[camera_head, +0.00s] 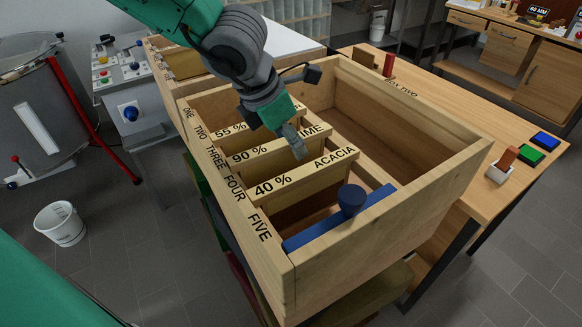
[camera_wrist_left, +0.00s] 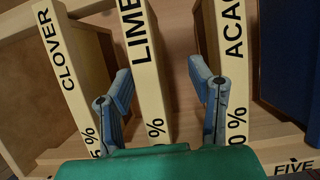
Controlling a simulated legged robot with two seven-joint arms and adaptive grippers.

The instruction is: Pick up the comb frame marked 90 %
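The comb frame marked 90 % (camera_head: 245,155) sits in the wooden box (camera_head: 385,207) beside the word THREE; its top bar also reads LIME in the left wrist view (camera_wrist_left: 148,72). The 55 % frame (camera_head: 230,131), marked CLOVER in the left wrist view (camera_wrist_left: 72,72), is on one side. The 40 % ACACIA frame (camera_head: 300,176) is on the other. My left gripper (camera_head: 293,142) is over the 90 % bar, hiding part of its label. In the left wrist view its open fingers (camera_wrist_left: 160,75) are on either side of the LIME bar, with gaps. My right gripper is not in view.
A blue bar with a round knob (camera_head: 350,200) lies across the box at FIVE. The box's far compartment looks empty. The wooden table (camera_head: 450,125) holds a blue pad (camera_head: 545,140), a green pad (camera_head: 529,155) and a white holder with a reddish block (camera_head: 502,168).

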